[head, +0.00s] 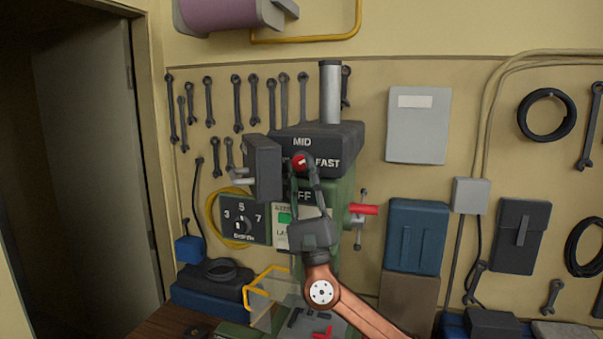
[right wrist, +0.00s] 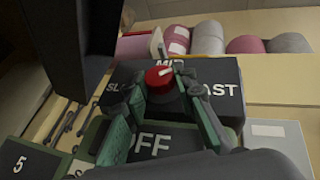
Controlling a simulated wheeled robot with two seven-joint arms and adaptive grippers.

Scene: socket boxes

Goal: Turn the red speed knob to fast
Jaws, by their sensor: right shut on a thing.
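The red speed knob (head: 301,162) sits on the dark head panel (head: 330,143) of a green drill press. The panel reads MID at the top and FAST at the right. In the right wrist view the knob (right wrist: 160,78) carries a white pointer mark that aims up and to the right, between MID and FAST. My right gripper (head: 302,175) reaches up from below, its fingers shut on the knob from both sides. In the right wrist view its green-padded fingers (right wrist: 158,100) flank the knob, and the SLOW label is partly covered. My left gripper is not in view.
A dark box (head: 263,168) juts out just left of the knob. A dial panel (head: 244,219) numbered 3, 5, 7 is below left. A red-handled lever (head: 363,209) sticks out at the right. An OFF label and green button (head: 284,217) lie below.

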